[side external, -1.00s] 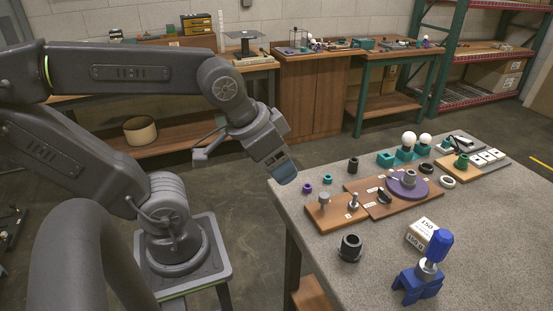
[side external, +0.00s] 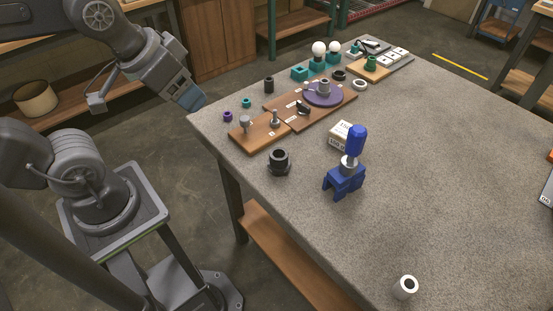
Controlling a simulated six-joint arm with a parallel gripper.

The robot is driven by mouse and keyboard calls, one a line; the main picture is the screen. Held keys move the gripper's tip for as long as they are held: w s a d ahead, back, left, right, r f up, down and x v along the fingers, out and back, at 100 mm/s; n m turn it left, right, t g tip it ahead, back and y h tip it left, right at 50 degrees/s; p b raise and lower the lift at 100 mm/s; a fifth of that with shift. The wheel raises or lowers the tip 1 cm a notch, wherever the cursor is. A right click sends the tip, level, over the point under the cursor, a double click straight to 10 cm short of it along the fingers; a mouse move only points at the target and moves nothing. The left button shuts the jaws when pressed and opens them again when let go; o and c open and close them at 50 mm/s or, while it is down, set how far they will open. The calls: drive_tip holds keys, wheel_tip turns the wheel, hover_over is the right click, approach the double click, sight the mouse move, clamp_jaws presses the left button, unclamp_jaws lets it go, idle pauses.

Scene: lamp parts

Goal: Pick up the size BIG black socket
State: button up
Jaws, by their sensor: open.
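A large black socket (side external: 279,161) stands upright on the table near its left edge, with its round opening facing up. A smaller black socket (side external: 269,85) stands farther back, behind the wooden board. My gripper (side external: 195,104) is at the table's far left corner, left of both sockets and apart from them. It points down and to the right and holds nothing that I can see. Its fingertips are small and hard to make out in this view.
A blue stand (side external: 344,178) and a white box (side external: 340,134) are right of the large socket. A white cylinder (side external: 405,287) stands at the front. The table's right side is mostly clear.

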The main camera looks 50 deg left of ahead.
idle(0.3)
drive_tip(key=o, duration=0.5)
drive_tip(key=m+g, duration=0.6)
drive_tip(key=m, duration=1.2)
hover_over(279, 162)
drive_tip(key=w+a, duration=0.1)
drive_tip(key=a, duration=0.1)
wheel_tip(279, 162, down, 12)
drive_tip(key=f, duration=0.8)
drive_tip(key=shift+d, duration=0.2)
drive_tip(key=shift+w+a+f, duration=0.1)
drive_tip(key=shift+a+f, duration=0.05)
drive_tip(key=shift+f, duration=1.2)
drive_tip(key=shift+w+a+f, duration=0.1)
drive_tip(key=shift+f, duration=1.2)
